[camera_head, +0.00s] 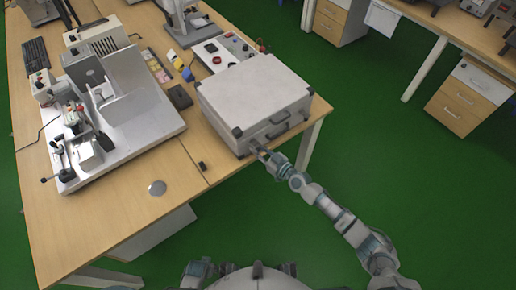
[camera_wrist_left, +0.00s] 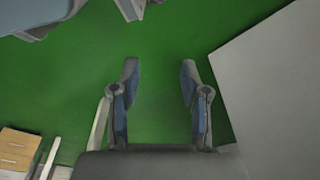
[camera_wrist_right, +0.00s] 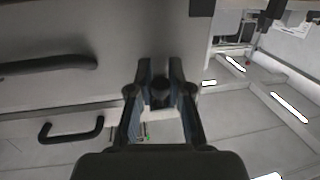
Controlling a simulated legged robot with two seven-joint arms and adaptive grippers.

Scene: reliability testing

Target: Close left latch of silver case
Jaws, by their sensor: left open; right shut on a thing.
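The silver case (camera_head: 253,92) lies closed on the table, its front side facing the table's right edge. Its front shows dark handle-like fittings (camera_head: 279,117). My right gripper (camera_head: 259,151) is at the near left end of that front. In the right wrist view its fingers (camera_wrist_right: 160,82) are shut on a small dark latch part (camera_wrist_right: 159,94); the fingers partly hide it. A dark handle (camera_wrist_right: 48,66) and a smaller dark loop (camera_wrist_right: 72,131) show beside it. My left gripper (camera_wrist_left: 158,75) is open and empty over the green floor.
A white machine (camera_head: 120,105) stands on the table (camera_head: 110,218) left of the case. A control box (camera_head: 222,50) sits behind the case. A small black object (camera_head: 202,165) and a round metal disc (camera_head: 157,188) lie nearer. The floor (camera_head: 370,110) right of the case is clear.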

